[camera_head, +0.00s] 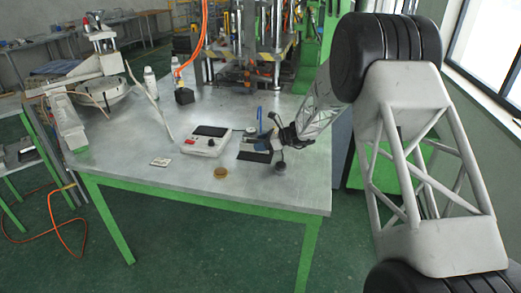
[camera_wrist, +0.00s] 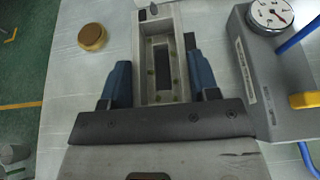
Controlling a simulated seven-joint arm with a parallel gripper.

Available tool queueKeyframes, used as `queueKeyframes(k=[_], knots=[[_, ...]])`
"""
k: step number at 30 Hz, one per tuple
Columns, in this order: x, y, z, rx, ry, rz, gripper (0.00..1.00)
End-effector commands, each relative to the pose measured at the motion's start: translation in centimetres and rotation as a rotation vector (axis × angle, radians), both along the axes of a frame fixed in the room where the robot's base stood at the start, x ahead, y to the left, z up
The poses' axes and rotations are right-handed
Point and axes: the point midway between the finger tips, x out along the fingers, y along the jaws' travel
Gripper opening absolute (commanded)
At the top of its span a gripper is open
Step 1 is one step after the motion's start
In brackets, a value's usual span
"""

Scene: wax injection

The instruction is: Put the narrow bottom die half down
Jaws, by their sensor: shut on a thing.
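My gripper (camera_wrist: 160,82) is at the front right of the metal table in the head view (camera_head: 283,136). In the wrist view its two blue fingers lie along the left and right sides of the narrow bottom die half (camera_wrist: 181,38) and are shut on it. The die half is a long grey metal block with a recessed frame, a dark rectangular opening and several small brass-coloured spots. Its near end is hidden behind my gripper's dark crossbar. I cannot tell whether its underside touches the table. In the head view the die half is too small to make out clearly.
A round gold-brown disc (camera_wrist: 92,37) lies left of the die half. A grey box with a dial gauge (camera_wrist: 270,16) stands close on the right. A white device with a dark panel (camera_head: 207,139) and a small pale plate (camera_head: 160,161) are on the table (camera_head: 125,183).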

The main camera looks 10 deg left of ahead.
Motion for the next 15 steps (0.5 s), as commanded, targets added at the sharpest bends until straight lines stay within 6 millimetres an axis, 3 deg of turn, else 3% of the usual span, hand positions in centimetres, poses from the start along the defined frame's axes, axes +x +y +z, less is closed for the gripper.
queueKeyframes(k=[15], knots=[[0.65, 0.28, -0.07, 0.000, -0.001, 0.000, 0.17]])
